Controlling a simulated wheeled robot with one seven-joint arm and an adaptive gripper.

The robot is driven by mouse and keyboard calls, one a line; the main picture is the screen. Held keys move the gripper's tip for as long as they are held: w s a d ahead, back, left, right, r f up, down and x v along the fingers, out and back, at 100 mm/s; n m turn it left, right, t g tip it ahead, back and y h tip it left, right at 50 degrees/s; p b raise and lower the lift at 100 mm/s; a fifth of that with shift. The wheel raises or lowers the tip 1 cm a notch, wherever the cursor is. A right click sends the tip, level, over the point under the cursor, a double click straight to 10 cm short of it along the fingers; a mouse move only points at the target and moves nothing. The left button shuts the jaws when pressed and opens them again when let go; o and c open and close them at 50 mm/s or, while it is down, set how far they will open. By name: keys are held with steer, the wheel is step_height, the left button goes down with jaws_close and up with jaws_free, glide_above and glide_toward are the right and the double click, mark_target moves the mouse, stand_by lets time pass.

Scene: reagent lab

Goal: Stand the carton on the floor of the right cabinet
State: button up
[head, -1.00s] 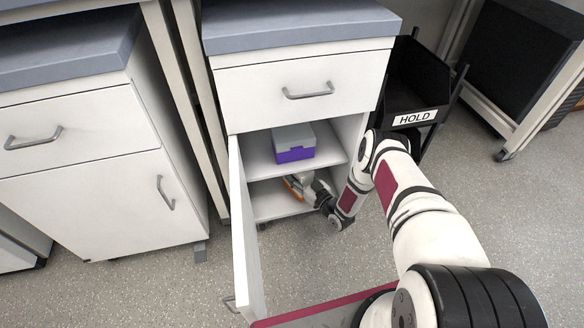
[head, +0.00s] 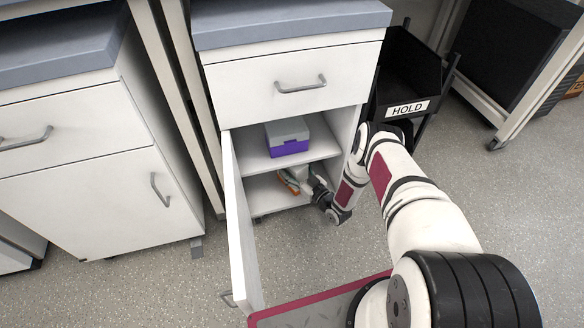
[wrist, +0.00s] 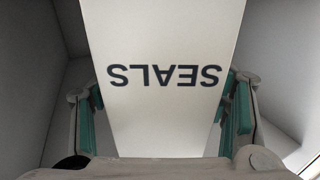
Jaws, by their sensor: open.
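The carton is a white box lettered SEALS (wrist: 165,110), shown upside down in the wrist view. In the head view only a small orange-and-white part (head: 287,182) shows, low inside the right cabinet (head: 262,192), whose door is open; the arm hides the rest. The carton appears to be on the cabinet floor, but its base is hidden. My gripper (wrist: 165,118) is open, with one green-padded finger on each side of the carton and close to its sides. In the head view my gripper (head: 306,183) reaches into the lower compartment.
A grey and purple box (head: 288,147) sits on the shelf above my gripper. The open door (head: 240,235) stands out on the left. A closed cabinet (head: 105,185) is further left. A black bin marked HOLD (head: 405,95) stands right of the open cabinet.

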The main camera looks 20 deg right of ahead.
mark_target(302, 177)
steer(key=p+v, duration=0.3)
steer(key=v, duration=0.6)
steer(key=shift+s+d+p, duration=0.1)
steer(key=shift+s+p, duration=0.2)
steer(key=shift+s, duration=0.05)
steer(key=shift+s+d, duration=0.25)
steer(key=shift+s, duration=0.4)
